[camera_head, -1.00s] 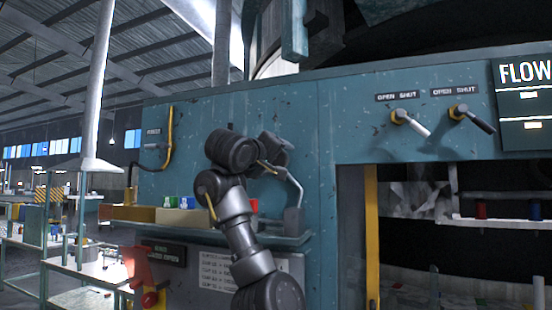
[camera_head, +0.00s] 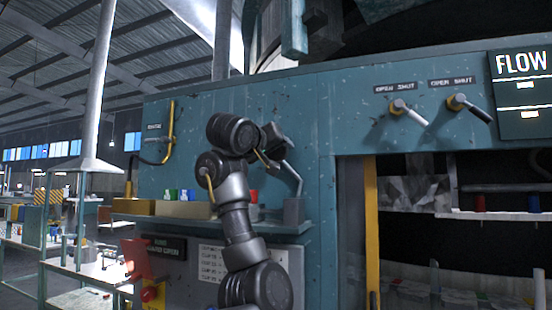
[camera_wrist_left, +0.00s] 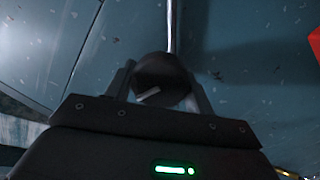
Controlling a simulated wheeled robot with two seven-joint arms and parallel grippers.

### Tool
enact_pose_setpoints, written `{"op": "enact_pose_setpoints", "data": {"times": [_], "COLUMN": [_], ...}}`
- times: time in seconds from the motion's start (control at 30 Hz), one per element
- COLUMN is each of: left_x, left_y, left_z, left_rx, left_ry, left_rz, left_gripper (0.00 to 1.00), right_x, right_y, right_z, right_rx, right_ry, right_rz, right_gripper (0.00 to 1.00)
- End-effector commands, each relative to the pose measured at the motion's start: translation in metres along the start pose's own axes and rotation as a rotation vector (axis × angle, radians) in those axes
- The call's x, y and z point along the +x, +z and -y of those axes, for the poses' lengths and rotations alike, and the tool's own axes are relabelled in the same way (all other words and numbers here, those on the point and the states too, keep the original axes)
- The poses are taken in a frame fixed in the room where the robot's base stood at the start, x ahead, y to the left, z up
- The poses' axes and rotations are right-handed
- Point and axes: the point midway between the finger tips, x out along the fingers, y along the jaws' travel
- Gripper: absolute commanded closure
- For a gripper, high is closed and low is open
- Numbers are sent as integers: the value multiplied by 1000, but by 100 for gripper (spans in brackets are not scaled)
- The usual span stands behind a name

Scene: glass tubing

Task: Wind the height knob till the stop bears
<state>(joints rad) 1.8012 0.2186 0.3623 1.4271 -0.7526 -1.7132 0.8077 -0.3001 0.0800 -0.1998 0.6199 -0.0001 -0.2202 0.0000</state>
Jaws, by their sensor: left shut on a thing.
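My left gripper (camera_head: 276,148) is in front of the teal panel, above a narrow shelf. In the left wrist view its two fingers (camera_wrist_left: 163,88) are shut on a dark round knob (camera_wrist_left: 158,72) with a short pale mark on its face. A thin bright rod (camera_wrist_left: 170,25) runs from behind the knob to the top of that view. In the head view the knob is hidden by the gripper. A bent pale rod (camera_head: 296,181) rises from a grey block (camera_head: 293,211) on the shelf towards the gripper. I cannot make out the stop. My right gripper is not in view.
The shelf (camera_head: 220,224) holds tan boxes (camera_head: 185,209) and small coloured items close below my arm. A red part (camera_wrist_left: 316,42) edges into the wrist view. Two levers (camera_head: 408,112) stick out at the upper right, above a dark opening with a yellow post (camera_head: 371,235).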

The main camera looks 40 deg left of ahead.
Motion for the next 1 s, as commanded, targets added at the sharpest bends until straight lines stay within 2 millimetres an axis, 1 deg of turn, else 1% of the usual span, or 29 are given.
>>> {"op": "enact_pose_setpoints", "data": {"times": [0.03,0.1,0.3,0.5,0.7,1.0], "left_x": [0,0,0,0,0,0], "left_y": [2,2,1,0,0,-1], "left_z": [2,1,0,-1,-2,-2], "left_rx": [36,90,224,316,362,373], "left_ry": [-4,-8,-20,-28,-32,-32], "left_rz": [2,7,20,28,32,33], "left_gripper": [69,69,69,69,69,69], "right_x": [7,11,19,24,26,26], "right_y": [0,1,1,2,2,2], "right_z": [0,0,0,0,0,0], "right_rx": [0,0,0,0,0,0], "right_ry": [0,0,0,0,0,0], "right_rz": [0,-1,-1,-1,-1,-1], "right_gripper": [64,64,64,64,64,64]}}
